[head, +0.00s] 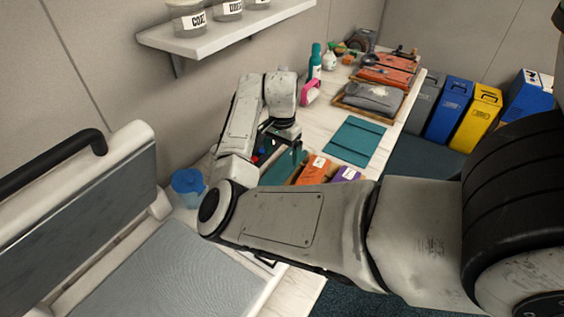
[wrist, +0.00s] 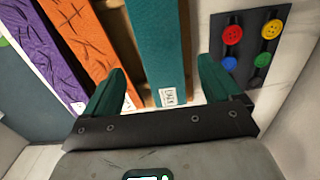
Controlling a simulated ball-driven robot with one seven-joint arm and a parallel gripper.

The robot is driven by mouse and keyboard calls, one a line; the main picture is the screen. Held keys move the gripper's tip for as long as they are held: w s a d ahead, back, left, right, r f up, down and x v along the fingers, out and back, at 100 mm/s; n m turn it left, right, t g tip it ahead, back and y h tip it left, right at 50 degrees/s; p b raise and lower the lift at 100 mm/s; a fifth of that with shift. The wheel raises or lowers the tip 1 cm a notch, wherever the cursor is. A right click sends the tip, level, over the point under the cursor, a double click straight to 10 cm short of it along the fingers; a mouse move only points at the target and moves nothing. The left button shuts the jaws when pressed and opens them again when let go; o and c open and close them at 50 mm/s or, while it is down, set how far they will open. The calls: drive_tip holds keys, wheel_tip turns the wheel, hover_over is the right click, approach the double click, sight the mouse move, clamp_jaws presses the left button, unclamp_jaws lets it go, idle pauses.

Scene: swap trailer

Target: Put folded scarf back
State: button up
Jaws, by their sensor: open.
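My gripper (wrist: 162,88) is open, its two teal fingers apart, and in the wrist view it is over a long teal folded cloth (wrist: 157,45) with a white label. The cloth lies between the fingers' lines, and I cannot tell whether they touch it. An orange folded cloth (wrist: 87,38) and a purple one (wrist: 35,50) lie beside it to the left. Which of them is the scarf is not marked. In the head view my gripper (head: 282,152) is low at the table, beside the orange cloth (head: 315,168) and the purple one (head: 346,174); the teal cloth is mostly hidden there.
A dark board with coloured buttons (wrist: 250,45) is just right of the fingers. A flat teal mat (head: 355,141) lies farther along the table. Beyond it are a tray with grey folded cloth (head: 372,97) and orange folded cloths (head: 388,76). A blue cup (head: 188,187) stands at the left.

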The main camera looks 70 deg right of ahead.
sight(283, 168)
wheel_tip(283, 168, up, 3)
drive_tip(key=shift+r, duration=0.1)
drive_tip(key=shift+s, duration=0.1)
idle(0.7)
